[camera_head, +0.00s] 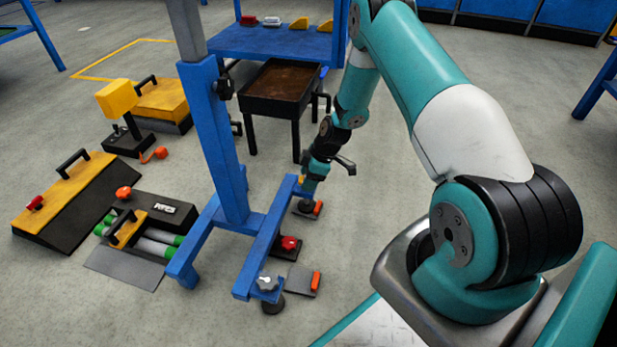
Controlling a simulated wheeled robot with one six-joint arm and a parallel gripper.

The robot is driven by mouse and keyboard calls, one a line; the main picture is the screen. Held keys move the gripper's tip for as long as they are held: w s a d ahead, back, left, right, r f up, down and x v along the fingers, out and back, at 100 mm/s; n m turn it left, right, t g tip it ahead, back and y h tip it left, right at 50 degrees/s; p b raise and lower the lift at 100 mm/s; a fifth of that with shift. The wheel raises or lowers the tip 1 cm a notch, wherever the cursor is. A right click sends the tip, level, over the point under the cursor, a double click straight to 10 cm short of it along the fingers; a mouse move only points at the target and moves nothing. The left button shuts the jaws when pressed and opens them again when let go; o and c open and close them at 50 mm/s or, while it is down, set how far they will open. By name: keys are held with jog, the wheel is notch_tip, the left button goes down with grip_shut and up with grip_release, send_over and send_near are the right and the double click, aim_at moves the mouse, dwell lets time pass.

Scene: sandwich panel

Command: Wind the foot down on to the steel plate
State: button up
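A blue stand (232,160) with a tall column rests on long floor beams. At the far end of its right beam (262,252) a dark round foot (306,205) shows low over a small grey plate with an orange-red grip (318,208). My gripper (310,184) points down at that beam end, directly above this foot. Its fingers are small and partly hidden, so I cannot tell whether they hold anything. At the near end, a pale knob (266,282) sits above another black foot (272,305).
A red knob (290,243) stands on a dark plate beside the beam. A brown-topped dark table (281,82) and a blue bench (265,40) stand behind. Yellow-topped black cases (66,200) and a box with green-ended tubes (150,222) lie left.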

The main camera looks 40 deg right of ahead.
jog(key=shift+c, duration=1)
jog(key=shift+r+m+p, duration=0.15)
jog(key=shift+m+p, duration=0.15)
jog(key=shift+p, duration=0.1)
